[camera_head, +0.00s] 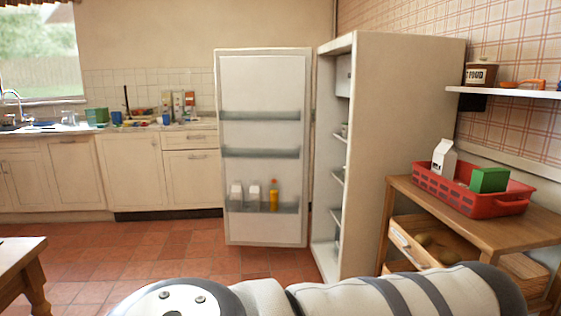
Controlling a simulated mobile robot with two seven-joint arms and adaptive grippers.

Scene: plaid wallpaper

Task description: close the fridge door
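The fridge (415,150) stands right of the middle, its open side facing left. Its door (265,88) is swung wide open to the left, with its inner face and racks toward me. Two white cartons and an orange bottle (274,194) stand in the lowest door rack. Part of the fridge shelves shows through the narrow opening. A white and grey arm link of mine crosses the bottom of the view, in front of the fridge base. Neither of my grippers shows.
A wooden shelf unit (400,186) with a red basket (512,206) stands right of the fridge. A wall shelf (510,92) hangs above it. A wooden table (22,252) is at the lower left. Cabinets (130,168) line the back wall. The tiled floor (160,255) before the door is clear.

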